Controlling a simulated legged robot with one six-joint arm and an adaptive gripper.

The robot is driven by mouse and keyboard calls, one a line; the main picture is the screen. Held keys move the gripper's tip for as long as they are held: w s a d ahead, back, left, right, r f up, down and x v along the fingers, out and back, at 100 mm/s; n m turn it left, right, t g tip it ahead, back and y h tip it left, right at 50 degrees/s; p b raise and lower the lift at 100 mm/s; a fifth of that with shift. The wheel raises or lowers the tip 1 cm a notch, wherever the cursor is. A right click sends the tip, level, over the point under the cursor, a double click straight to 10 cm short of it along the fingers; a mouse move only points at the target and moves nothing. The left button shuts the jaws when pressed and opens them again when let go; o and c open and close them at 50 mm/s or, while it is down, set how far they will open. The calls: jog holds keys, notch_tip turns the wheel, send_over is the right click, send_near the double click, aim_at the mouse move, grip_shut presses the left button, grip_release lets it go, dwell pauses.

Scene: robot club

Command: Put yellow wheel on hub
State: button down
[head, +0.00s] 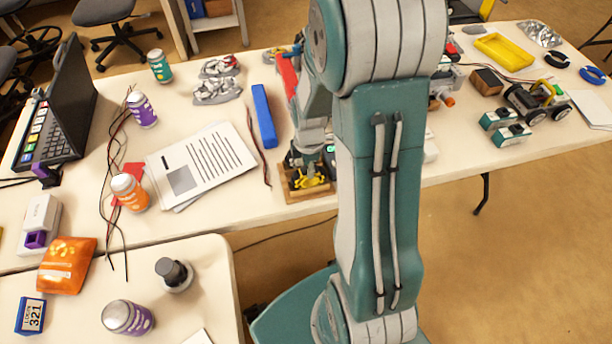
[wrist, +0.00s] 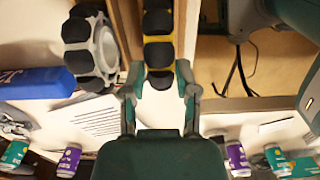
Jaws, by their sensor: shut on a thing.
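The yellow wheel (wrist: 158,50) has black rollers around a yellow rim. In the wrist view it stands edge-on between the two fingertips of my gripper (wrist: 160,88), which is shut on it. In the head view the yellow wheel (head: 311,180) shows low, in or just above a small wooden tray (head: 288,194) at the table's front edge. My gripper (head: 308,165) is above it there, partly hidden by my arm. I cannot tell whether the wheel touches the tray floor. I cannot make out the bare hub for certain in either view.
A blue box (head: 264,116) and printed sheets (head: 205,160) lie left of the tray. A small wheeled robot (head: 535,101), teal blocks (head: 505,126) and a yellow tray (head: 505,51) are at the right.

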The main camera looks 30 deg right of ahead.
jog(key=shift+r, duration=0.1)
jog(key=shift+r, duration=2.9)
jog(key=c, duration=1.2)
grip_release()
jog(key=shift+c, duration=0.2)
grip_shut()
jog(key=shift+f, duration=0.1)
